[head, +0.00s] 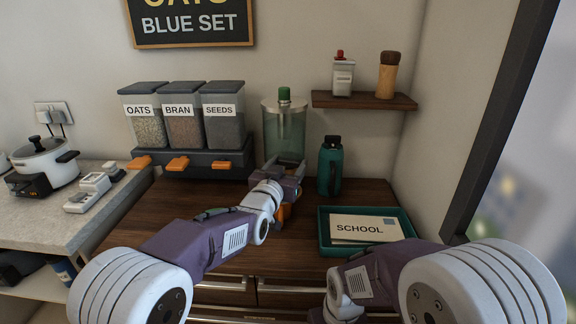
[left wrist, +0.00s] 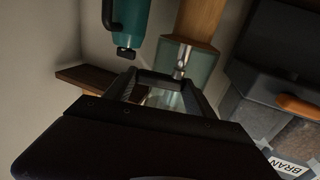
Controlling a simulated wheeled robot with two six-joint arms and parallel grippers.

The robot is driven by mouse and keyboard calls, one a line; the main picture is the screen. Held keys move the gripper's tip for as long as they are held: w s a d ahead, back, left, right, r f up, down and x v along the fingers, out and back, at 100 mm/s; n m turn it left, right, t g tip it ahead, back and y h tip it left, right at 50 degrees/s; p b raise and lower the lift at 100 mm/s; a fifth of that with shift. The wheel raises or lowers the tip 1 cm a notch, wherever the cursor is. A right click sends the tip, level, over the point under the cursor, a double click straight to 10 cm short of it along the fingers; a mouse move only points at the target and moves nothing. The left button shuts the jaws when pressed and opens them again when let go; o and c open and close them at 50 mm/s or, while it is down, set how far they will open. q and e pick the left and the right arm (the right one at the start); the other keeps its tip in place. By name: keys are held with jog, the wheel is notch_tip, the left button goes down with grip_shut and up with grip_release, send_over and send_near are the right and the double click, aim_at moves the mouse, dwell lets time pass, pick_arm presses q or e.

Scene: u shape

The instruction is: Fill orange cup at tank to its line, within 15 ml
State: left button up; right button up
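The clear tank (head: 284,130) with a green cap stands at the back of the wooden counter. Its base is partly hidden by my left gripper. A metal tap (left wrist: 182,62) shows on the tank in the left wrist view. My left gripper (head: 286,168) is in front of the tank's lower part, its two fingers apart, with nothing clearly visible between them. A small orange patch (head: 284,212), probably the orange cup, shows just below the gripper, mostly hidden by my wrist. Its line and fill level cannot be seen.
A teal bottle (head: 330,166) stands right of the tank. A teal tray (head: 323,238) holds a SCHOOL envelope (head: 366,228) at front right. Cereal dispensers (head: 186,115) with orange levers stand left. A shelf (head: 364,101) is above right. Counter left of my arm is clear.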

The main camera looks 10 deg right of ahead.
pick_arm(q)
jog(key=shift+d, duration=0.15)
jog(key=shift+d+r+n+t+y+p, duration=0.1)
jog(key=shift+r+n+t+y+p, duration=0.15)
jog(key=shift+n+t+y+p, duration=0.35)
jog(key=y+p, duration=0.1)
jog(key=p, duration=0.1)
jog(key=n+y+p, duration=0.1)
jog(key=p, duration=0.1)
jog(key=shift+w+d+r+n+t+y+p, duration=0.15)
jog(key=shift+n+t+y+p, duration=0.15)
jog(key=shift+y+p, duration=0.1)
jog(key=shift+f+y, duration=0.3)
jog(key=shift+f, duration=0.05)
jog(key=o, duration=1.4)
